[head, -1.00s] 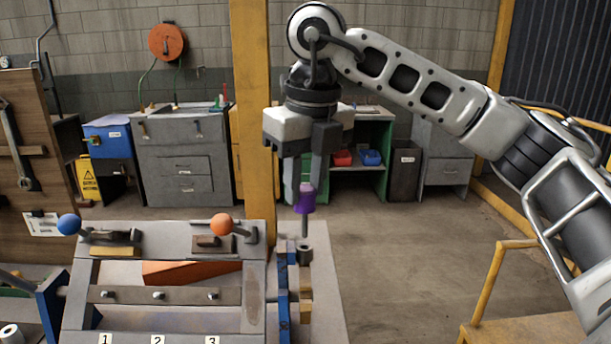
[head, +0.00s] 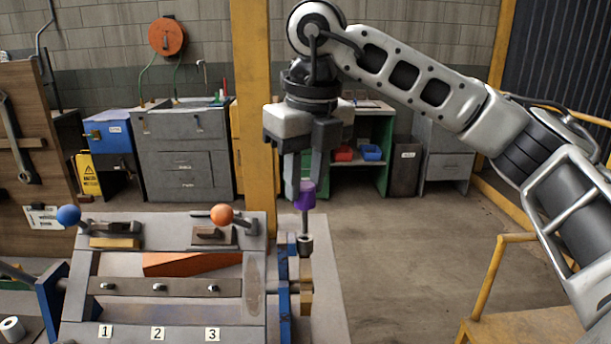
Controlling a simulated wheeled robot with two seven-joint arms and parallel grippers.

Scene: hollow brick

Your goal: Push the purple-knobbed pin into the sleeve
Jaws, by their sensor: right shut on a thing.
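The purple-knobbed pin (head: 305,196) stands upright at the right end of the bench fixture. My right gripper (head: 304,190) points straight down and is shut on the purple knob, with its fingertips around it. The pin's thin grey shaft runs down from the knob to the dark sleeve (head: 305,245). Its lower end is hidden at the sleeve, and a length of shaft shows between knob and sleeve. How deep the tip sits cannot be seen. My left gripper is not in view.
The fixture (head: 165,335) carries a blue-ball lever (head: 69,215), an orange-ball lever (head: 221,215) and an orange wedge (head: 190,263). A yellow post (head: 255,120) rises behind my right gripper. A yellow railing (head: 485,285) stands at the right. Floor between is clear.

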